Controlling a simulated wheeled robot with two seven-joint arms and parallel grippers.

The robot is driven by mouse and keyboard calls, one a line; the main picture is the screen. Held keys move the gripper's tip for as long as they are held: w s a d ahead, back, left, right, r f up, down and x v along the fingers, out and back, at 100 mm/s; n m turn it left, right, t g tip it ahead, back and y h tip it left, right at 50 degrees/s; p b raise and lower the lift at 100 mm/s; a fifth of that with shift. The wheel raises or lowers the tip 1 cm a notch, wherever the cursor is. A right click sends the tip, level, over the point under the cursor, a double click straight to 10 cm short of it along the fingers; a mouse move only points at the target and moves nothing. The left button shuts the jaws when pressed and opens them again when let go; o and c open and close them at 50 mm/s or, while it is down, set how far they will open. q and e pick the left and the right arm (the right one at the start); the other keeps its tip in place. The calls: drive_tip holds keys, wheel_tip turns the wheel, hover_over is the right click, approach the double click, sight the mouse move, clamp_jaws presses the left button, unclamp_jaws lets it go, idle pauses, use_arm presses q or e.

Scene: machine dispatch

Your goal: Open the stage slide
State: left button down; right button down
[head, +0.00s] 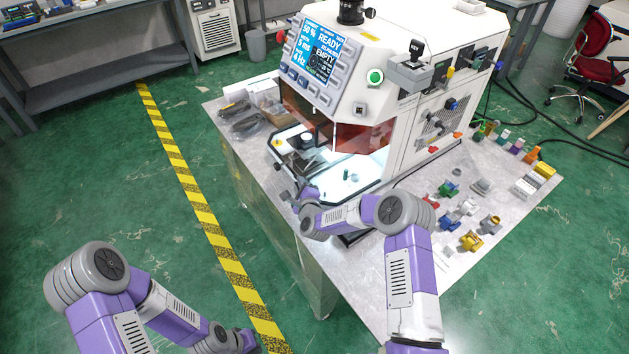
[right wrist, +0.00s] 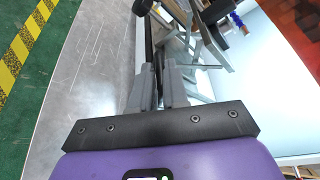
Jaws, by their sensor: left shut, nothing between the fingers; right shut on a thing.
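The white machine (head: 350,75) stands on a metal table, its amber front window raised over a lit work bay. The stage slide (head: 283,168) shows as a dark-edged platform at the bay's front left. Its dark bar (right wrist: 149,42) runs up from between my fingers in the right wrist view. My right gripper (head: 297,198) is at the near end of the slide, and its fingers (right wrist: 162,75) are shut on the bar. The exact grip is partly hidden by the fingers. My left gripper (head: 248,343) is low over the floor at the bottom edge, shut and empty, its fingertips barely visible.
Several small coloured parts (head: 470,240) lie on the table right of my right arm. Bagged items (head: 240,118) lie at the table's left back. The table's left edge (right wrist: 50,110) is close to my right gripper, with open green floor beyond.

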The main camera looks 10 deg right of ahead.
drive_tip(key=a, duration=0.2)
drive_tip(key=s+a+b, duration=0.1)
drive_tip(key=a, duration=0.1)
drive_tip(key=s+a, duration=0.1)
drive_tip(key=a, duration=0.1)
drive_tip(key=shift+r, duration=0.1)
drive_tip(key=c, duration=1.2)
unclamp_jaws()
drive_tip(key=shift+o, duration=0.2)
drive_tip(key=shift+d, duration=0.1)
drive_tip(key=shift+s, duration=0.1)
drive_tip(key=v, duration=0.7)
drive_tip(key=shift+s, duration=0.25)
